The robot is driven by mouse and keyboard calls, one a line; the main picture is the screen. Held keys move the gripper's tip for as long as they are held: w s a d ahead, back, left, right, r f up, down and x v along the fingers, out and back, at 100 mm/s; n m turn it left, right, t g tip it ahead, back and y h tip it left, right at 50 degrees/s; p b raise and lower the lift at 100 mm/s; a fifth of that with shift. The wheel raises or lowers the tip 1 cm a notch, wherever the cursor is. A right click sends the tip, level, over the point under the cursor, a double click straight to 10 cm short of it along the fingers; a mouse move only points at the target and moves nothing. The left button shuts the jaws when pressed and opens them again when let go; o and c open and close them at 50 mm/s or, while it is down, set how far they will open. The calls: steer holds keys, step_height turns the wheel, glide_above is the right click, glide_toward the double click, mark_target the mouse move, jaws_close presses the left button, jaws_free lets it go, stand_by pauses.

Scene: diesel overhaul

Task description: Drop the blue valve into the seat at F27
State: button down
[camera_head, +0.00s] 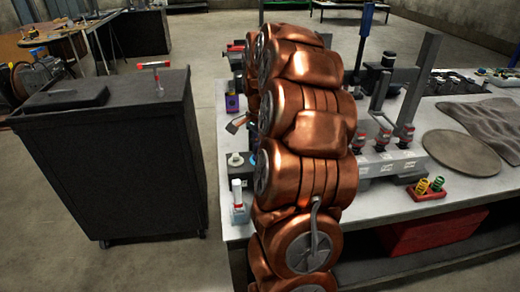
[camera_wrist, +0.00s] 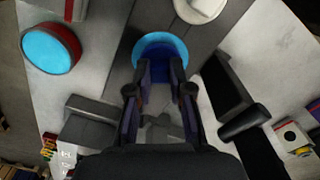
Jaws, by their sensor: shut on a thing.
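My gripper (camera_wrist: 160,78) shows in the wrist view, with its two dark fingers shut on a blue round-headed piece, the blue valve (camera_wrist: 160,44). Its bright blue rim shows just beyond the fingertips; its lower part is partly hidden between the fingers. Whether it touches the grey surface around it cannot be told. In the head view my copper arm hides the gripper and the valve. A grey block (camera_head: 395,165) with small white labels stands on the bench right of my arm. The labels are too small to read, so I cannot pick out the seat at F27.
A red-rimmed cyan disc (camera_wrist: 50,48) lies left of the gripper, and a dark cylinder (camera_wrist: 245,122) to the right. On the bench (camera_head: 455,199) are red-topped pieces (camera_head: 383,139), a red tray of springs (camera_head: 428,193) and a round mat (camera_head: 462,152). A black cabinet (camera_head: 115,160) stands left.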

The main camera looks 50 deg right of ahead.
steer(key=shift+f, duration=0.1)
steer(key=c, duration=1)
jaws_free()
steer(key=shift+o, duration=0.3)
steer(key=o, duration=0.4)
steer(key=shift+c, duration=0.2)
steer(key=shift+r+p, duration=0.4)
steer(key=shift+r, duration=3.65)
